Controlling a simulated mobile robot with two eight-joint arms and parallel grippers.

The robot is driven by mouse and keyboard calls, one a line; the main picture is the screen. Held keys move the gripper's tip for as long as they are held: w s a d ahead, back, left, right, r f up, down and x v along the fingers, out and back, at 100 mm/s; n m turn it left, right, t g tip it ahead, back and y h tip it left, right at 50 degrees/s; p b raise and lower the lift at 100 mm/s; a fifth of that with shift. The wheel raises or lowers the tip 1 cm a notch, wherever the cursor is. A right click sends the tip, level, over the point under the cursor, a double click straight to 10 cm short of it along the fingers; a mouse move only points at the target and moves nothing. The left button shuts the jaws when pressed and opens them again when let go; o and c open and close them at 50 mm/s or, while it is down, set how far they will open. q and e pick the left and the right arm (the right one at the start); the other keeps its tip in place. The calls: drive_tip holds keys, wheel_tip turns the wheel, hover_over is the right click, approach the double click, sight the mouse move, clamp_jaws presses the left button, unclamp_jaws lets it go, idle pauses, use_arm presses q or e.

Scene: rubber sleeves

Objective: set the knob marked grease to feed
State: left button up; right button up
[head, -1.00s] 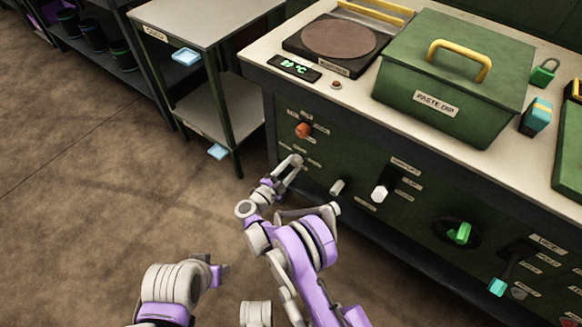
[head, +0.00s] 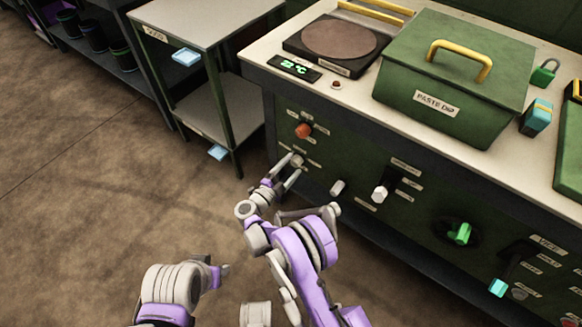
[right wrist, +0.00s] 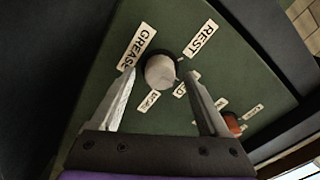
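The grease knob (right wrist: 160,71) is a pale round knob on the green cabinet front, beside a GREASE label (right wrist: 138,46). A REST label (right wrist: 201,39) is at its upper right. Two smaller labels below are partly hidden or hard to read, one ending in what looks like "D". I cannot tell where the knob points. My right gripper (right wrist: 160,75) is open, with one finger on each side of the knob; contact is not clear. In the head view my right gripper (head: 285,177) is at this knob (head: 297,160). Only part of my left arm shows, at lower left.
A red-orange knob (head: 303,130) is just above; it also shows in the right wrist view (right wrist: 232,124). A grey knob (head: 338,187), a white switch (head: 380,194) and a green knob (head: 460,233) lie to the right. A shelf cart (head: 205,95) stands left; the floor between is clear.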

drive_tip(key=p+v, duration=0.1)
drive_tip(key=v, duration=1)
drive_tip(key=shift+p, duration=0.35)
drive_tip(key=shift+w, duration=0.1)
